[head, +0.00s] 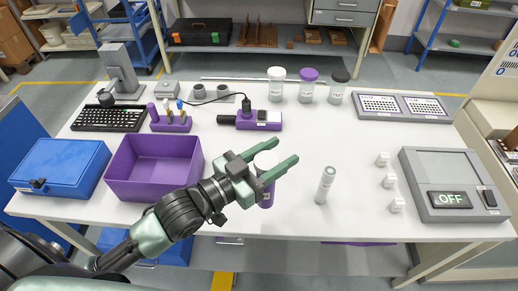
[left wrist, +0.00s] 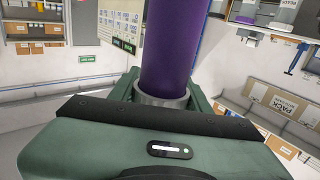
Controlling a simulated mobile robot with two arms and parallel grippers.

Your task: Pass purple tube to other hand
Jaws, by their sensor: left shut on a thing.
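The purple tube (head: 266,192) with a white cap stands roughly upright in my left gripper (head: 287,151), above the middle of the white table. The gripper's green fingers are closed around it. In the left wrist view the purple tube (left wrist: 172,50) rises large between the jaws, with a grey ring at the jaw end. In the head view the fingers hide part of the tube. My right gripper does not show in either view.
A grey-white tube (head: 325,186) stands right of my left gripper. A purple bin (head: 150,190) and blue box (head: 60,168) stand left. The front centre-right table is mostly clear.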

